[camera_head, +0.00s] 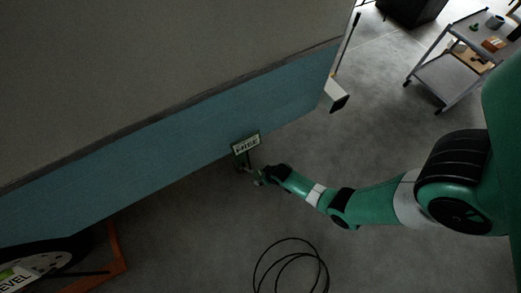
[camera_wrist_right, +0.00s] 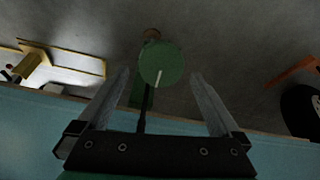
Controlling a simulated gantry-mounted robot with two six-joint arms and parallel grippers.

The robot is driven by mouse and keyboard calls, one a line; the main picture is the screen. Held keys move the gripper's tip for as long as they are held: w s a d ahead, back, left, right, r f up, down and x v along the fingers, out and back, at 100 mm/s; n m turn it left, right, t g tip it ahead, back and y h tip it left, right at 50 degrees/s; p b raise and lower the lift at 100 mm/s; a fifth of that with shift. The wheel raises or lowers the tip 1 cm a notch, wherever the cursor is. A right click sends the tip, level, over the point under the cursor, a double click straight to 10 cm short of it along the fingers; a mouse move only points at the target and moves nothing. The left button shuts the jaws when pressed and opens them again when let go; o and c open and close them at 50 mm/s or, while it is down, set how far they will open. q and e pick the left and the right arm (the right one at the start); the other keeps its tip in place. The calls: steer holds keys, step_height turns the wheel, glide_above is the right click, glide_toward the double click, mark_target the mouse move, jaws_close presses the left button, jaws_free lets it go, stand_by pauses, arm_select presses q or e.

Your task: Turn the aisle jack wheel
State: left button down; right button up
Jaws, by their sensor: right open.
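The jack wheel shows in the right wrist view as a green disc (camera_wrist_right: 162,62) with a pale line on its face. It lies between and just beyond the fingertips of my right gripper (camera_wrist_right: 161,80). The fingers are spread and no contact with the disc is visible. In the head view my right gripper (camera_head: 260,177) is beside the jack (camera_head: 242,163), low at the camper's blue side (camera_head: 190,133). A lettered sign (camera_head: 246,144) stands right above the jack. The wheel is too small to make out in the head view. My left gripper is not in view.
A black coiled cable (camera_head: 290,264) lies on the floor in front. An orange stand (camera_head: 117,247) and a wheel with a LEVEL label (camera_head: 35,265) are at the lower left. A grey cart (camera_head: 450,78) stands at the upper right.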

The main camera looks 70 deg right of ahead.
mark_target(260, 176)
steer(key=b+x, duration=0.3)
steer(key=x, duration=0.3)
steer(key=shift+w+d+f+b, duration=0.1)
steer(key=shift+w+b, duration=0.05)
steer(key=shift+b, duration=0.2)
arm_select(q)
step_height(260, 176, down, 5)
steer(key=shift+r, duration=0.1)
arm_select(e)
steer(key=c, duration=1.1)
